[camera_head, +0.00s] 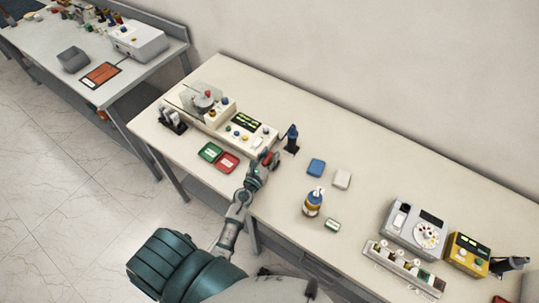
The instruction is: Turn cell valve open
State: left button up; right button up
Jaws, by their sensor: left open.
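A long beige instrument (218,124) with a dark green-lit display (246,122) and several coloured knobs stands on the left part of the bench. A clear cover with a round part and a red top (208,93) is at its left end. I cannot tell which part is the cell valve. My left gripper (268,161) is open at the instrument's right end, close to a small red part (267,157). The gripper partly hides this spot, and I cannot tell whether it touches anything. My right gripper is out of view.
Green (210,152) and red (227,163) trays lie in front of the instrument. A dark blue-topped stand (291,139) is close right of my gripper. A bottle (313,202) and a grey analyser (414,228) stand further right.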

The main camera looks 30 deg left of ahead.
pick_arm(q)
grip_shut()
jog(key=shift+m+h+b, duration=0.4)
jog(key=shift+h, duration=0.3)
jog(key=shift+a+m+h, duration=0.1)
jog(key=shift+m+h, duration=0.3)
jog(key=shift+h, duration=0.2)
grip_release()
jog(key=s, duration=0.8)
jog(key=s+a, duration=0.1)
jog(key=s, duration=0.3)
